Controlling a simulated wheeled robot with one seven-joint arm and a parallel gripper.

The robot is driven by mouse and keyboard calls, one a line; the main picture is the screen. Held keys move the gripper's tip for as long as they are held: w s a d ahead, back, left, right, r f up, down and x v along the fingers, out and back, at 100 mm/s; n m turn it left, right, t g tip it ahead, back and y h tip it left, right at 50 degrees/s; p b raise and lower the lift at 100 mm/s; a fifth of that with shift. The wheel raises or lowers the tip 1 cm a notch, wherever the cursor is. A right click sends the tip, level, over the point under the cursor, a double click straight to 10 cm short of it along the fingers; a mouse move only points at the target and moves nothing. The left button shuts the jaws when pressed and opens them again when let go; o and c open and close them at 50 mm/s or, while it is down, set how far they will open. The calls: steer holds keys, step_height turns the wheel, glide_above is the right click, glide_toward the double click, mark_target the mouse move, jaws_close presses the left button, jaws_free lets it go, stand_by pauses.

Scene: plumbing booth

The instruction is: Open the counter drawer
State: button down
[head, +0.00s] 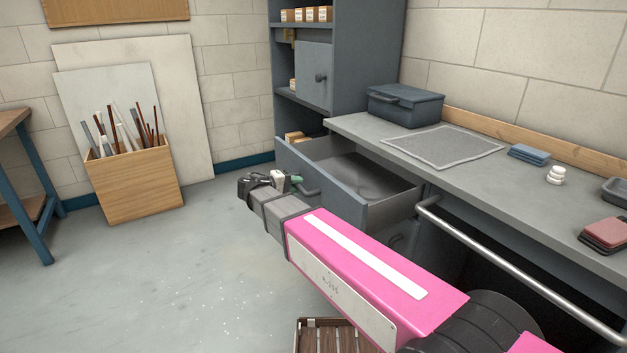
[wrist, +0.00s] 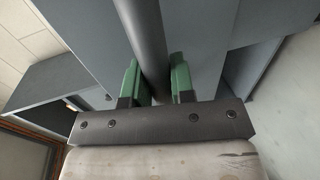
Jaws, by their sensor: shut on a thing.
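The counter drawer (head: 368,211) is pulled out from under the left end of the counter, and its grey inside shows empty where I can see it. Its bar handle (head: 309,188) is on the front panel. My gripper (head: 286,181) is at this handle, at the drawer's left front. In the wrist view my gripper (wrist: 160,82) has its green fingers on either side of the dark round handle bar (wrist: 148,42), shut on it. The drawer front fills much of the wrist view behind the bar.
The counter (head: 455,172) carries a dark toolbox (head: 405,105), a grey mat (head: 442,147) and small items. A metal rail (head: 520,270) runs along its front. A slatted crate (head: 333,338) stands on the floor below my arm. Floor to the left is clear up to a wooden box (head: 138,185).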

steer(key=shift+f+v, duration=0.2)
steer(key=shift+v, duration=0.7)
steer(key=shift+f+v, duration=0.15)
steer(key=shift+v, duration=0.7)
steer(key=shift+a, duration=0.1)
steer(key=c, duration=1)
jaws_free()
steer(key=v, duration=1)
steer(key=shift+s+a, duration=0.25)
steer(key=shift+a, duration=0.05)
